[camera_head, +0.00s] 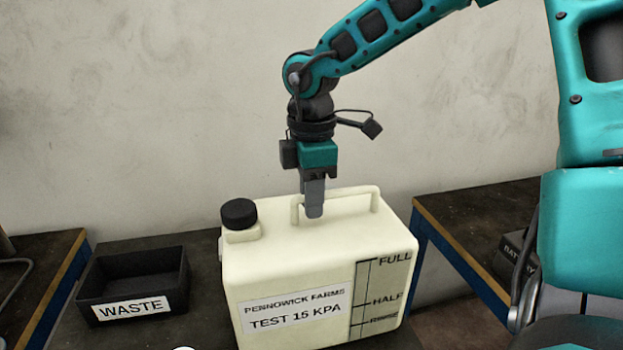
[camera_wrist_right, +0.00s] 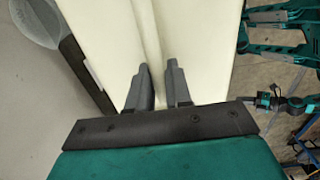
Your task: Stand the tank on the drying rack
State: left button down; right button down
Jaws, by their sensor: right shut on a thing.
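The tank (camera_head: 275,275) is a cream jug with a black cap, a "TEST 15 KPA" label and a level strip. It is upright in the middle of the head view. My right gripper (camera_head: 314,208) is shut on its top handle (camera_head: 345,205). In the right wrist view, the fingers (camera_wrist_right: 160,88) close over the handle against the cream tank (camera_wrist_right: 110,30). The tank's base is cut off, so I cannot tell whether it touches the bench. Parts of my left arm seem to show at the wrist view's right edge; its jaws cannot be made out. I cannot identify a drying rack.
A black bin marked "WASTE" (camera_head: 133,285) sits left of the tank on the dark bench (camera_head: 205,300). Another bench (camera_head: 470,215) at the right holds a dark battery box (camera_head: 512,250). A gap separates them. A curved wire piece (camera_head: 20,275) shows at the far left.

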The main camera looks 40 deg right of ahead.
jog(key=shift+f, duration=0.25)
jog(key=c, duration=1)
grip_release()
jog(key=shift+f, duration=0.1)
jog(key=shift+c, duration=0.2)
notch_tip(320, 180, up, 12)
jog(key=p, duration=0.1)
jog(key=shift+s, duration=0.1)
